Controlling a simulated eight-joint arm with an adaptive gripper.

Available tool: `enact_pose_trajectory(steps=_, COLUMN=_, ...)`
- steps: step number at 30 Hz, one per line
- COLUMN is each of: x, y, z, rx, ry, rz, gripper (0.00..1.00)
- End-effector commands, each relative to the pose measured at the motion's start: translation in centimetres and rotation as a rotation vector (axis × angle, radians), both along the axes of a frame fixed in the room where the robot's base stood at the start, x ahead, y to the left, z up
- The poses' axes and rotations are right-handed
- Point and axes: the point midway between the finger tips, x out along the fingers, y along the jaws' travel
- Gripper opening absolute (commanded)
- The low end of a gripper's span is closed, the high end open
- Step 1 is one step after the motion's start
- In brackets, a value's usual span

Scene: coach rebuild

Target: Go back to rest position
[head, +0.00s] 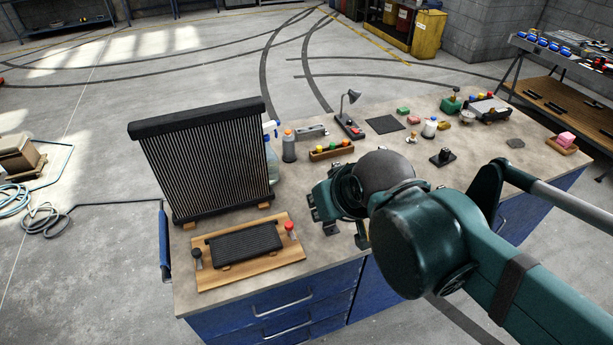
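My gripper (340,232) hangs over the front part of the workbench (290,205), at the end of my green arm, which comes in from the right. Its dark fingers point down, to the right of the wooden board. The wrist partly covers the gripper, and I cannot tell how far apart the fingers are. I see nothing clearly held in it.
A tall black radiator (205,160) stands at the bench's left. A wooden board (262,268) with a black ribbed block lies in front. A wooden tray (332,152), a small lamp (349,112), bottles and coloured pieces stand behind. Open floor surrounds the bench.

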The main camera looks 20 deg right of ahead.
Motion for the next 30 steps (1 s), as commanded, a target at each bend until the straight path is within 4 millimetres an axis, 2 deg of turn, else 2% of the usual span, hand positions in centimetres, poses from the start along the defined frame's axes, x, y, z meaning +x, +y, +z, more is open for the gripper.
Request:
enact_pose_trajectory(steps=18, x=0.0, y=0.0, z=-5.7, rx=-0.001, ry=0.0, rz=0.001, gripper=0.18)
enact_pose_trajectory(steps=30, x=0.0, y=0.0, z=-5.8, rx=-0.001, ry=0.0, rz=0.001, gripper=0.18)
